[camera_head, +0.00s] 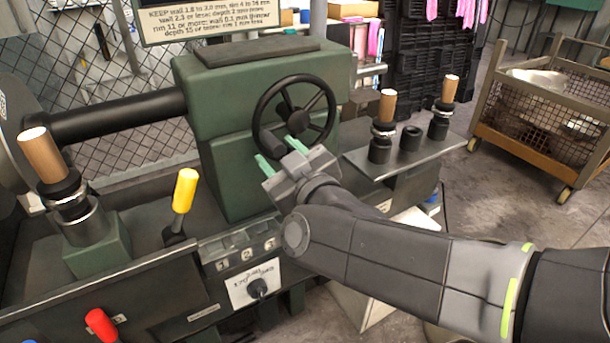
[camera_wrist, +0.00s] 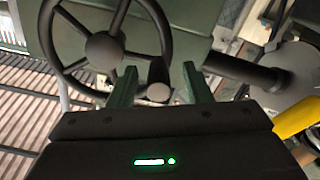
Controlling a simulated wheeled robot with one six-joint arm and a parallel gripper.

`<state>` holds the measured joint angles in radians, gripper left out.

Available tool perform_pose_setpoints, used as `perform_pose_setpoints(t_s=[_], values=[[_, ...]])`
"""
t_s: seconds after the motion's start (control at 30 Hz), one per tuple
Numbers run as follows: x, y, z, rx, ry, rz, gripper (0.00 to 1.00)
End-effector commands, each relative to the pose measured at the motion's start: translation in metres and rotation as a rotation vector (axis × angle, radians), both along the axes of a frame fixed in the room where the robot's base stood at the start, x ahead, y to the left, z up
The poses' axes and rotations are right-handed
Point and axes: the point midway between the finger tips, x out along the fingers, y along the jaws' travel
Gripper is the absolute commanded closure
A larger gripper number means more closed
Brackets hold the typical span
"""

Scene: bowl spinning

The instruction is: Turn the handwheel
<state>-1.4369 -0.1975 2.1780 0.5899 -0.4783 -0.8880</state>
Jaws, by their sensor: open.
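The handwheel (camera_head: 298,121) is a black spoked wheel on the front of the green headstock (camera_head: 215,125). It also fills the upper left of the wrist view (camera_wrist: 104,50). A short dark handle with a grey rounded end (camera_wrist: 158,92) sticks out from its rim toward the camera. My gripper (camera_head: 278,153) is in front of the wheel's lower part. Its two green fingers are apart, and in the wrist view the handle shows between them (camera_wrist: 158,72). I cannot tell whether either finger touches the handle.
A yellow-knobbed lever (camera_head: 184,190) stands left of my gripper. A wooden-handled tool (camera_head: 45,158) stands in a holder farther left. A shelf (camera_head: 425,152) with more wooden-handled tools is to the right. A wheeled cage cart (camera_head: 545,110) stands at far right.

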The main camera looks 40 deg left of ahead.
Motion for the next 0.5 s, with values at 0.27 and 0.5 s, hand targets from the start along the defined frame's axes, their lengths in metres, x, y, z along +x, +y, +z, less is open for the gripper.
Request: perform_pose_setpoints(t_s=[0.27, 0.5], values=[[-0.019, -0.046, 0.005, 0.001, 0.002, 0.003, 0.55], [-0.033, -0.078, 0.004, -0.001, 0.001, 0.003, 0.55]])
